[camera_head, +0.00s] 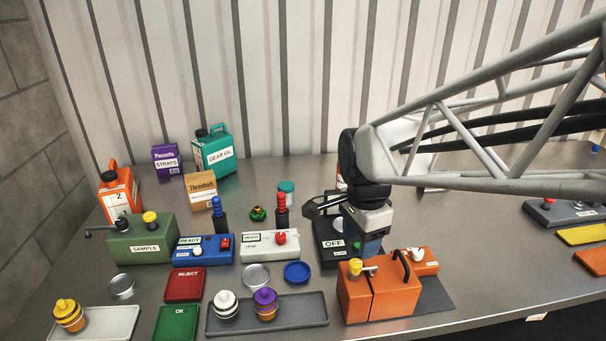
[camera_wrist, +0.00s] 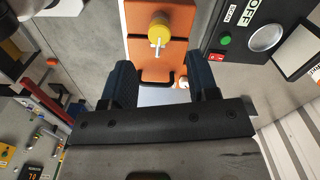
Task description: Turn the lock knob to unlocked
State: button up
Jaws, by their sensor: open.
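An orange box (camera_head: 372,292) stands at the front right of the table. It has a yellow knob (camera_head: 355,266) with a metal lever and a black handle (camera_head: 403,268). In the wrist view the yellow knob (camera_wrist: 159,30) and its metal lever show at the top, beyond my fingertips. A smaller orange block (camera_head: 425,262) with a red knob and a white label is behind the box, its writing too small to read. I cannot tell which knob is the lock knob. My gripper (camera_head: 368,250) is open and empty, just behind and above the orange box.
A black unit marked OFF (camera_head: 334,244) stands left of my gripper. Further left are a white control box (camera_head: 265,247), a blue one (camera_head: 205,251) and a green SAMPLE box (camera_head: 143,239). A grey tray (camera_head: 295,318) is left of the orange box.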

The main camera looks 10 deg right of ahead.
aim_at(357, 262)
jog(key=shift+f, duration=2.95)
jog(key=c, duration=0.9)
